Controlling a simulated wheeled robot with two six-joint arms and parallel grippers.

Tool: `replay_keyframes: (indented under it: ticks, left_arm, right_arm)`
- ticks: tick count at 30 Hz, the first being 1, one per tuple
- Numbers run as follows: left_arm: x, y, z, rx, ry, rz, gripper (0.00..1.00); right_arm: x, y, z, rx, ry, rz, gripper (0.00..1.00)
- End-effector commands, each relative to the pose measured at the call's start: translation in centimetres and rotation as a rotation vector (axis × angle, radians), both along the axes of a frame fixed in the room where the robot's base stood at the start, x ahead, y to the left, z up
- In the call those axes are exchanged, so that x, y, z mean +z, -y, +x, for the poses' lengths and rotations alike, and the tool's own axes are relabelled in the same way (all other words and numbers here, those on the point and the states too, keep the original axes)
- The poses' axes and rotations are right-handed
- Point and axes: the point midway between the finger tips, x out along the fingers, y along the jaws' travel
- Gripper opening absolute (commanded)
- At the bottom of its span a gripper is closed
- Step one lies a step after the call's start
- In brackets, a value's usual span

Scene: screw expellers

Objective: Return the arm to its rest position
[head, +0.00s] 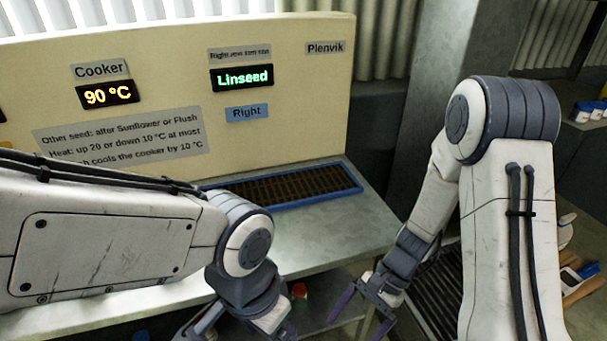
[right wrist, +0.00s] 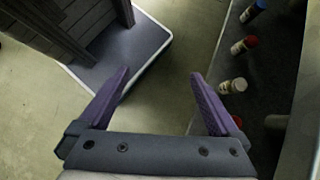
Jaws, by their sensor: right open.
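My right arm comes in from the right in the head view and hangs bent downward. Its gripper (head: 362,316) is low, in front of the metal bench, with two purple fingers spread apart. In the right wrist view the same gripper (right wrist: 160,75) is open, with nothing between its fingers and floor beyond them. My left arm reaches in from the left across the front of the panel. Its gripper (head: 232,322) is at the bottom edge, mostly cut off, so its fingers cannot be made out.
The cream panel (head: 175,50) shows "Cooker 90 °C" and a green "Linseed" display (head: 242,77) above a "Right" label. A blue-framed grate (head: 290,204) lies on the metal bench (head: 345,225). A grey pillar (head: 440,60) stands behind my right arm. Several capped bottles (right wrist: 238,86) stand at right.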

Motion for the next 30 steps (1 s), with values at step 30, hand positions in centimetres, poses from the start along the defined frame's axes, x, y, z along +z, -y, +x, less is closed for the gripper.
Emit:
replay_keyframes:
  ticks: [30]
  left_arm:
    - [4.3,-0.2,0.0,-0.004,0.003,0.003,0.88]
  right_arm:
    - [3.2,1.7,-0.4,0.163,0.090,-0.095,0.98]
